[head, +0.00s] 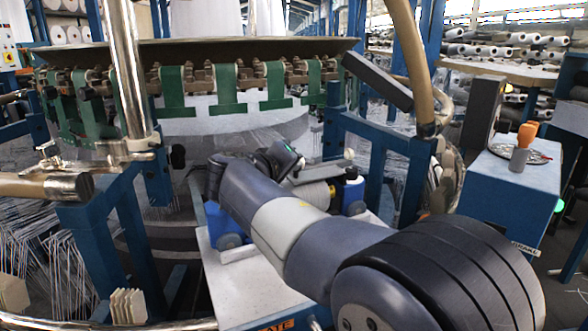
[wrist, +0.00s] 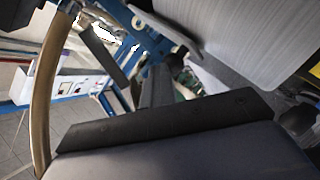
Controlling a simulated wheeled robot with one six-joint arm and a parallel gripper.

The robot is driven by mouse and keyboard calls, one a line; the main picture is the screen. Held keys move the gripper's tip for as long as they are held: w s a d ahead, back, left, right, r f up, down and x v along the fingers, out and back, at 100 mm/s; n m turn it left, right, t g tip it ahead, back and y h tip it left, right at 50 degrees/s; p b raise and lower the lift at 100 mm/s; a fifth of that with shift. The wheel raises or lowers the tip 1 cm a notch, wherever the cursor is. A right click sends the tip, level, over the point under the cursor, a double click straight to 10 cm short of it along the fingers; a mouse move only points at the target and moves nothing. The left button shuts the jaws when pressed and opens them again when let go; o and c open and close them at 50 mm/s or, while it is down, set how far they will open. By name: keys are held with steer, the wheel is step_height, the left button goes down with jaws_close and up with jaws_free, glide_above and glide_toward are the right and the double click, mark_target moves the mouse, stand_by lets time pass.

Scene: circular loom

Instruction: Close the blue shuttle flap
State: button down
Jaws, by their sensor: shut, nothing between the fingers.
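The blue shuttle (head: 352,190) sits at the front of the loom in the head view, with a pale wound spool (head: 314,194) between its blue end parts. A light grey bar lies just above the spool; I cannot tell whether it is the flap. My arm hides much of the shuttle's left side. My gripper (head: 292,168) is shut and empty, just above and left of the spool; I cannot tell whether it touches anything. In the wrist view a large grey ribbed surface, probably the spool (wrist: 245,40), fills the upper right. A dark bar crosses below it.
The loom's round rim (head: 250,48) with green straps (head: 172,90) stands behind. Blue frame posts flank the shuttle. A blue control box (head: 510,190) with an orange knob stands at the right. A white plate (head: 225,285) lies below the arm. Threads hang at the left.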

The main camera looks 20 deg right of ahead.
steer(key=shift+f, duration=0.25)
stand_by(0.3)
steer(key=p+v, duration=0.2)
steer(key=v, duration=0.9)
steer(key=shift+r, duration=0.15)
steer(key=shift+w+d, duration=0.1)
steer(key=b+x, duration=0.2)
steer(key=x, duration=0.9)
steer(key=shift+r, duration=0.1)
